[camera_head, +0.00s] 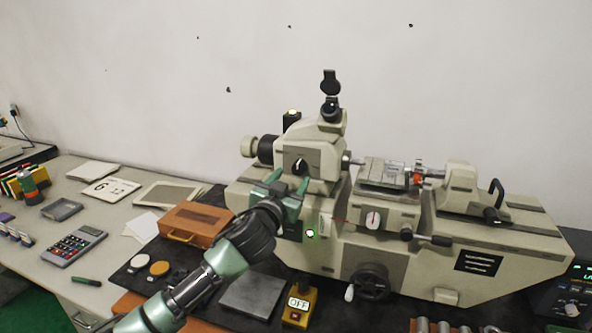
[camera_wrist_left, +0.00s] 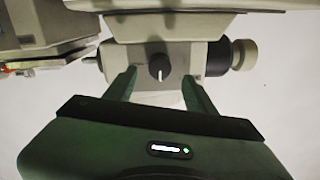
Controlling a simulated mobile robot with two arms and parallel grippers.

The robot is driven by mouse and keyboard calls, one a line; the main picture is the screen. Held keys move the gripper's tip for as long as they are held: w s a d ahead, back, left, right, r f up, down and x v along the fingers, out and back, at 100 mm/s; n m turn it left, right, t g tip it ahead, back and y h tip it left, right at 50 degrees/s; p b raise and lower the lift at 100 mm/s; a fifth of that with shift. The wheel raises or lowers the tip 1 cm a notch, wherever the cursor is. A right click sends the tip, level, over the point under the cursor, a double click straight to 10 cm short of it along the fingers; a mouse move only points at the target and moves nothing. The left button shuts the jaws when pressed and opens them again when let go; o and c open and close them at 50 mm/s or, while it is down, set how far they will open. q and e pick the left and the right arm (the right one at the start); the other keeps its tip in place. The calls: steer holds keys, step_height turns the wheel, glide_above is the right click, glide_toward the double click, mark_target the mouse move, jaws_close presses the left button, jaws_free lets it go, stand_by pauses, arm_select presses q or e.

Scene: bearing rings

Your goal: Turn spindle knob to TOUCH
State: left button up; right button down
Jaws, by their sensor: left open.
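The spindle knob (camera_head: 299,166) is a small black knob with a pale pointer mark on the front of the machine's headstock (camera_head: 318,157). My green left gripper (camera_head: 287,182) is open in front of the headstock, just below the knob. In the wrist view its two fingertips (camera_wrist_left: 159,77) lie on either side of the knob, apart from it. My right gripper is not in view.
The beige machine (camera_head: 345,250) fills the right side, with a white dial (camera_head: 373,220), a handwheel (camera_head: 370,281) and a lever (camera_head: 432,240). An orange-brown case (camera_head: 195,224), a grey plate (camera_head: 252,294) and an OFF-labelled yellow box (camera_head: 299,305) lie in front. A calculator (camera_head: 75,246) is at left.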

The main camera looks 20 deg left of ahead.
mark_target(297, 170)
arm_select(q)
steer(key=shift+w+p, duration=0.5)
steer(key=shift+w, duration=1.85)
jaws_close()
